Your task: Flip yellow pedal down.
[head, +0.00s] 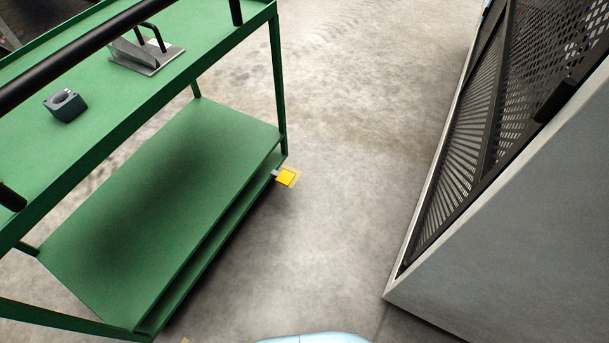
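A small yellow pedal (287,178) sticks out from the lower corner of a green cart (188,200), beside the cart's far right leg. It is low, close to the concrete floor, and a thin pale yellow border shows around it. I cannot tell from this view whether it is tilted up or lies flat. Neither of my grippers is in view.
The cart's upper shelf (95,105) carries a grey block (65,105) and a metal bracket (147,55). A black bar crosses above it. A grey cabinet (510,215) with black mesh stands at right. Bare floor (345,200) lies between cart and cabinet.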

